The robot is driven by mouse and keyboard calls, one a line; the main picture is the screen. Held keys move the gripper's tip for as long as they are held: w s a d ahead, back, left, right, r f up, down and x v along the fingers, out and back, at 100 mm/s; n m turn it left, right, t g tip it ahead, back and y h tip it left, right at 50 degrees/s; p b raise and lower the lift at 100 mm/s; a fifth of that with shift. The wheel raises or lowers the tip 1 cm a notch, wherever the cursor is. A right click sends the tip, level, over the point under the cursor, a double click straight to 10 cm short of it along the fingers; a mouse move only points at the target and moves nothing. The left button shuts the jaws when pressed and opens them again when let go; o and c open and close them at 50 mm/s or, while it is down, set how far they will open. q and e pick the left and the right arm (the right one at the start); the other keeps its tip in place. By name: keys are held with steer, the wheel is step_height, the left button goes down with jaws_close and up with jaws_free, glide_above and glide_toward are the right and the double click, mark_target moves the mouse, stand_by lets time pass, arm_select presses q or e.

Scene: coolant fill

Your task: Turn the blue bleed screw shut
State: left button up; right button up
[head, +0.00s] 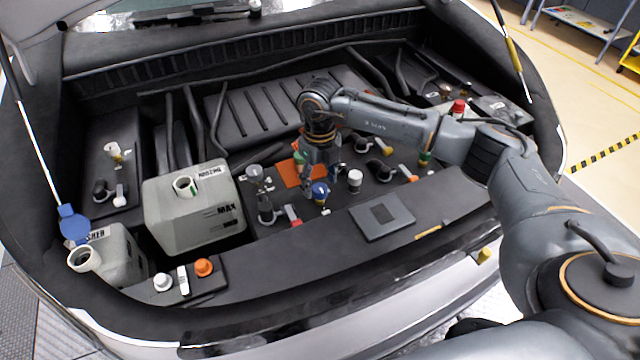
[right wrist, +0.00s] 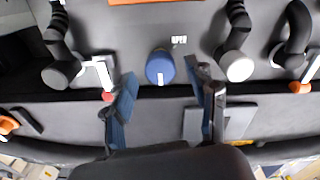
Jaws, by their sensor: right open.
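The blue bleed screw (head: 320,190) stands in the engine bay, right of the coolant tank. In the right wrist view the blue screw (right wrist: 160,68) shows from above as a round blue cap with a white mark pointing toward the bottom of the picture. A label reading "OPEN" lies just above and right of it. My right gripper (head: 322,176) is above the screw; in the right wrist view its fingers (right wrist: 165,95) are apart, one on each side of the screw, and not visibly touching it. My left gripper is not in view.
The coolant tank (head: 195,215) with an open neck stands to the left. A red-handled valve (head: 292,215) and a white cap (head: 355,180) sit close to either side of the screw. A flat grey plate (head: 382,216) lies to the front right on the black ledge.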

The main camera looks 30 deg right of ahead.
mark_target(320, 188)
step_height(320, 188, up, 10)
steer(key=shift+r, duration=0.2)
stand_by(0.5)
